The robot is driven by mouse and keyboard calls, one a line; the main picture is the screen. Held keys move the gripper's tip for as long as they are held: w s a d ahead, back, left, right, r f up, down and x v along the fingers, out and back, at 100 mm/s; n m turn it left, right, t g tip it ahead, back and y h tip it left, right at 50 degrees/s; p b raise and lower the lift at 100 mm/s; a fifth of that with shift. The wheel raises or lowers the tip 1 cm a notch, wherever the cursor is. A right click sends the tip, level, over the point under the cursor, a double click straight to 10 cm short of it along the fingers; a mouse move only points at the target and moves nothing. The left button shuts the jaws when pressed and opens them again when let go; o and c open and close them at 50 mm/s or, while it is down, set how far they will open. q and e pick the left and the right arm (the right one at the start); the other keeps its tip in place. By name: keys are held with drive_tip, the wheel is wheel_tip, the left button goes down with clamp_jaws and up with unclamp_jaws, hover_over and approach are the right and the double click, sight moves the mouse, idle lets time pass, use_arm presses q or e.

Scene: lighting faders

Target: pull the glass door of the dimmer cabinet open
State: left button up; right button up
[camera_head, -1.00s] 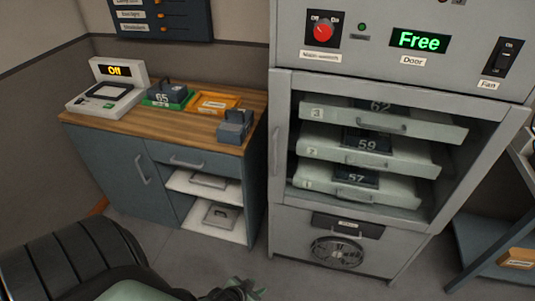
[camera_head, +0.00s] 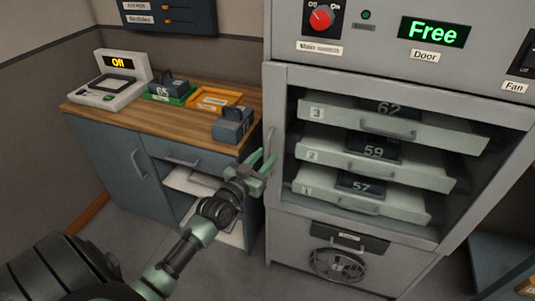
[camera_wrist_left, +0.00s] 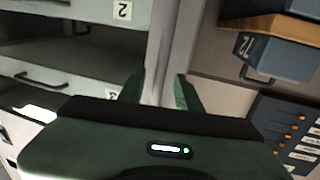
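The dimmer cabinet's glass door (camera_head: 460,90) appears closed, with a grey frame and numbered drawers behind it. Its upright handle (camera_head: 269,140) is at the frame's left edge. My left gripper (camera_head: 262,164) is just in front of the handle's lower end, fingers apart. In the left wrist view its two fingers (camera_wrist_left: 161,92) show on either side of a pale upright strip (camera_wrist_left: 160,60), the handle or frame edge; I cannot tell whether they touch it. The display above the door label reads "Free" (camera_head: 434,32). My right gripper is not in view.
A low cabinet with a wooden top (camera_head: 125,118) stands close on the left, holding a dark block (camera_head: 232,126), an orange tray (camera_head: 215,97) and a device reading "Off" (camera_head: 108,84). Floor shows in front of the dimmer cabinet. A blue-grey unit (camera_head: 500,265) is at the lower right.

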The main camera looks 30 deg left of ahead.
use_arm(q)
drive_tip(key=shift+w, duration=0.95)
clamp_jaws()
idle(0.7)
